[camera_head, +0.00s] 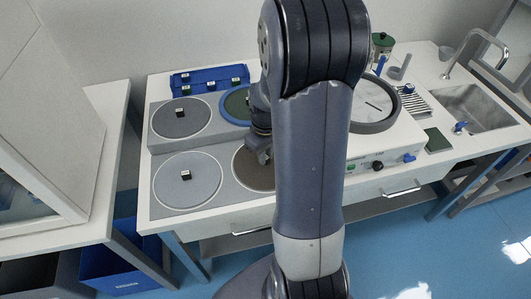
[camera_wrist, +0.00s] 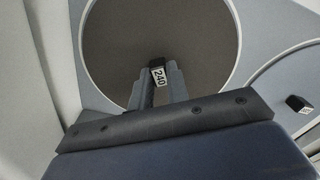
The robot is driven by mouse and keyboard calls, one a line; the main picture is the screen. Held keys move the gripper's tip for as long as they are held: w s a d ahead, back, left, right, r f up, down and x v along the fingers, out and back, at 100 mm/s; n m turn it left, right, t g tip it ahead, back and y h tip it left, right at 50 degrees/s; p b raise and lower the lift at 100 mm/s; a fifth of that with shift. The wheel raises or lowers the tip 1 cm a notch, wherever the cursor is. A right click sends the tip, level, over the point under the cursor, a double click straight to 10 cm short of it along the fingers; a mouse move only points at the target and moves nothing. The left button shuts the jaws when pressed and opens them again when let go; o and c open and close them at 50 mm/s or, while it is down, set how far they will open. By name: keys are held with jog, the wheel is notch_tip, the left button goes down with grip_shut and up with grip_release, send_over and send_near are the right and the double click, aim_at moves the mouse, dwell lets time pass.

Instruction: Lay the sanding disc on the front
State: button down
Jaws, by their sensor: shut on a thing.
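The sanding disc (camera_head: 252,177) is dark brown and round, at the front right of the group of four round places on the grey panel. It also shows in the wrist view (camera_wrist: 200,35), with a pale rim around it and a small tab marked 240 (camera_wrist: 158,76). My gripper (camera_head: 264,155) is above the disc, pointing down. In the wrist view my gripper (camera_wrist: 160,82) is shut on the tab. I cannot tell whether the disc lies flat on the panel or just above it. My arm hides its right side in the head view.
A light grey disc (camera_head: 188,188) lies front left, a darker grey disc (camera_head: 175,125) behind it, and a green disc with a blue rim (camera_head: 236,105) back right. A blue rack (camera_head: 195,82) stands behind. A round grinding machine (camera_head: 374,125) and a sink (camera_head: 480,105) are to the right.

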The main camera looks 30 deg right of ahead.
jog(key=c, duration=1.3)
grip_release()
jog(key=shift+r, duration=0.1)
notch_tip(320, 180, up, 11)
jog(key=shift+p, duration=0.3)
jog(key=shift+f, duration=0.2)
notch_tip(320, 180, down, 10)
jog(key=shift+f, duration=0.1)
